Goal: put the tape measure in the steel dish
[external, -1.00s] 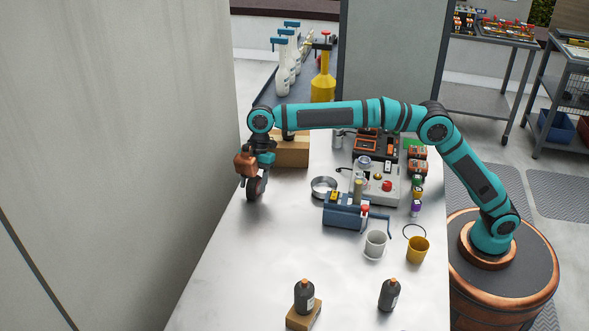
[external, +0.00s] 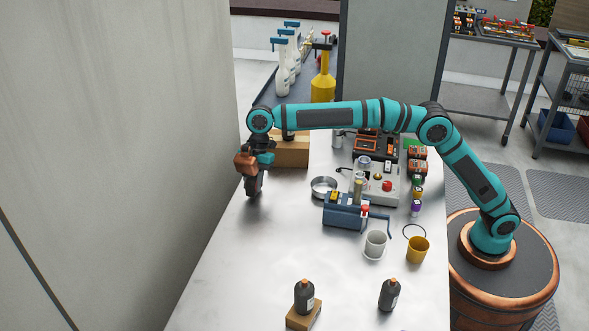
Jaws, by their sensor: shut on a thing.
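My gripper (external: 253,190) points down at the left edge of the steel table, low over the top. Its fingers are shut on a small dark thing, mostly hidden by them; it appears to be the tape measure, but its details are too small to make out. The steel dish (external: 322,195) is a shallow round metal bowl on the table, to the right of my gripper and apart from it.
A cardboard-coloured box (external: 292,152) is behind my gripper. The front left of the table (external: 250,260) is clear.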

